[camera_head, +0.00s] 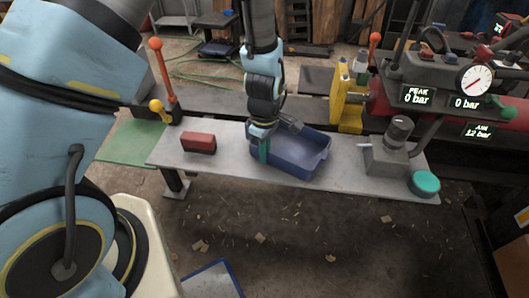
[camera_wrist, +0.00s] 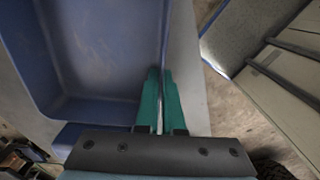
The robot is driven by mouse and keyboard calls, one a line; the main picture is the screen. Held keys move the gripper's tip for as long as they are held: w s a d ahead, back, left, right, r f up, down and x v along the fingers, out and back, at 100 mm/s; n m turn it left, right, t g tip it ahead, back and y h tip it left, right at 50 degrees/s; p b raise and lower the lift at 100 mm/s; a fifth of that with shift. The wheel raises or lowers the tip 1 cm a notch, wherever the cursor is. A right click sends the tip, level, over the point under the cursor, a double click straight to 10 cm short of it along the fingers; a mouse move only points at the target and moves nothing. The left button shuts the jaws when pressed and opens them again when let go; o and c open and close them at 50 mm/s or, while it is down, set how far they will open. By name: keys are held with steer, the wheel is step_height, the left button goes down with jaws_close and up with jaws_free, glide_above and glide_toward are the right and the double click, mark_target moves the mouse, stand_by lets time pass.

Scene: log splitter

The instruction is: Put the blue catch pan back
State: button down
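The blue catch pan (camera_head: 303,158), an open rectangular tray, is over the grey metal bench, near its middle, and looks level. I cannot tell whether its bottom touches the bench. My gripper (camera_head: 264,152) points down at the pan's left end. In the wrist view the pan (camera_wrist: 95,50) fills the upper left, and the green fingers of my gripper (camera_wrist: 160,98) are close together on either side of its thin wall. The fingers look shut on that wall. The gripper and wrist hide part of the pan's left and back rim in the head view.
The grey bench (camera_head: 225,163) also holds a red block (camera_head: 198,143) on the left and a grey device (camera_head: 388,155) with a teal round cap (camera_head: 425,184) on the right. The yellow splitter part (camera_head: 349,98) and red cylinder stand behind. Orange-knobbed levers (camera_head: 155,44) rise at the back.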

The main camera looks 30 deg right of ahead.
steer(key=shift+f, duration=0.1)
steer(key=c, duration=1)
jaws_free()
steer(key=shift+c, duration=0.2)
step_height(320, 180, up, 12)
steer(key=b, duration=0.2)
steer(key=w+a+r+m, duration=0.1)
steer(key=w+a+r, duration=0.1)
steer(key=w+a, duration=0.35)
steer(key=w+a+r+m, duration=0.1)
steer(key=w+a+r, duration=0.2)
steer(key=a, duration=0.5)
steer(key=a+r+m, duration=0.1)
steer(key=a+m, duration=0.1)
steer(key=a, duration=0.7)
steer(key=a+r+m+t, duration=0.1)
steer(key=a+r+m, duration=0.1)
steer(key=a, duration=0.8)
steer(key=shift+r+m+t, duration=0.25)
steer(key=shift+m+t, duration=0.05)
steer(key=shift+m, duration=0.1)
steer(key=shift+w, duration=0.15)
